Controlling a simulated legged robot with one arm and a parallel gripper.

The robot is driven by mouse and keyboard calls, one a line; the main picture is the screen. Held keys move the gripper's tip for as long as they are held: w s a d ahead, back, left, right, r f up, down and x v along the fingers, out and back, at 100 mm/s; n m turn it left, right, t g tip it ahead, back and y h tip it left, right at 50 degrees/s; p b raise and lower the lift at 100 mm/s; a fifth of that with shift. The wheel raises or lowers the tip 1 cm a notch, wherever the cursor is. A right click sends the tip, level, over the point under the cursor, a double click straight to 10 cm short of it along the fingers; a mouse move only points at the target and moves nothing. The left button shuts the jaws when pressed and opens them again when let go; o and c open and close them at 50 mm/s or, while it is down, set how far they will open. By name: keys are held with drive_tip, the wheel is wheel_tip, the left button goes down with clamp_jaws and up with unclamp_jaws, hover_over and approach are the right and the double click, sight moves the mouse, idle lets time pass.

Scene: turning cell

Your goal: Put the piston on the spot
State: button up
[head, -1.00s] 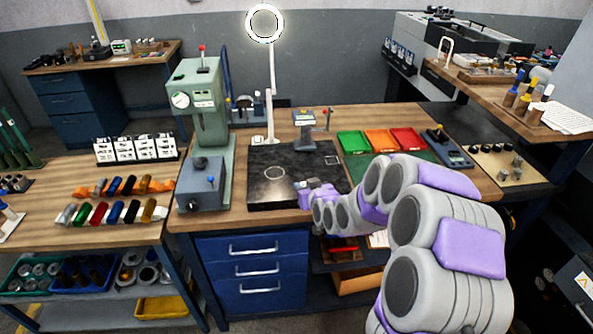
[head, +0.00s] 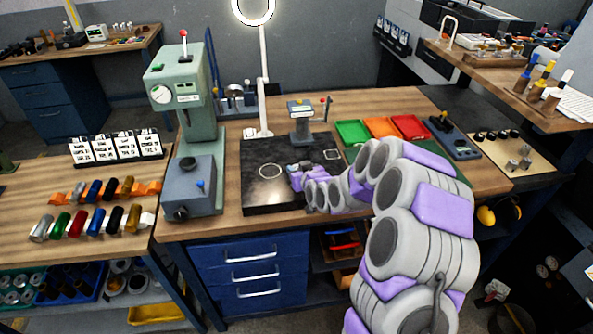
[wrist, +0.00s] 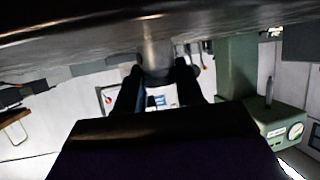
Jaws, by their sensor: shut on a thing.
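The piston (wrist: 155,60) is a grey metal cylinder between the two dark fingers of my gripper (wrist: 157,88) in the wrist view. My gripper is shut on it. In the head view my gripper (head: 293,170) is over the black plate (head: 262,201), just right of a thin white circle (head: 270,171) marked on it. A small white square outline (head: 332,154) is marked farther right on the plate. The piston is mostly hidden by the gripper in the head view. In the wrist view the dark plate surface is close to the piston's end; I cannot tell whether they touch.
A green press (head: 186,115) stands left of the plate. A ring lamp (head: 264,70) and a small grey stand (head: 301,122) are behind it. Green, orange and red trays (head: 382,127) lie to the right. The plate left of the circle is clear.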

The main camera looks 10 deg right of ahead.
drive_tip(key=shift+s+a, duration=0.1)
drive_tip(key=shift+a, duration=0.15)
drive_tip(key=o, duration=1.1)
drive_tip(key=shift+d, duration=0.1)
drive_tip(key=s+d+r+g+h+p, duration=0.1)
drive_tip(key=s+r+g, duration=0.2)
drive_tip(key=s, duration=1)
drive_tip(key=s+d+r+g+h+p, duration=0.1)
drive_tip(key=s+r+g, duration=0.2)
drive_tip(key=s, duration=1.1)
drive_tip(key=shift+r+g, duration=0.4)
drive_tip(key=shift+g, duration=0.3)
drive_tip(key=shift+o, duration=0.2)
drive_tip(key=s+r+m+g, duration=0.1)
drive_tip(key=s+r+g, duration=0.2)
drive_tip(key=s, duration=0.9)
drive_tip(key=s+r+m+g, duration=0.1)
drive_tip(key=s+r+g, duration=0.2)
drive_tip(key=s, duration=1)
drive_tip(key=shift+s+a+r+g+h, duration=0.2)
drive_tip(key=shift+a+g+h, duration=0.2)
drive_tip(key=shift+g, duration=0.3)
drive_tip(key=shift+o, duration=0.3)
drive_tip(key=shift+s+r, duration=0.1)
drive_tip(key=shift+s, duration=0.3)
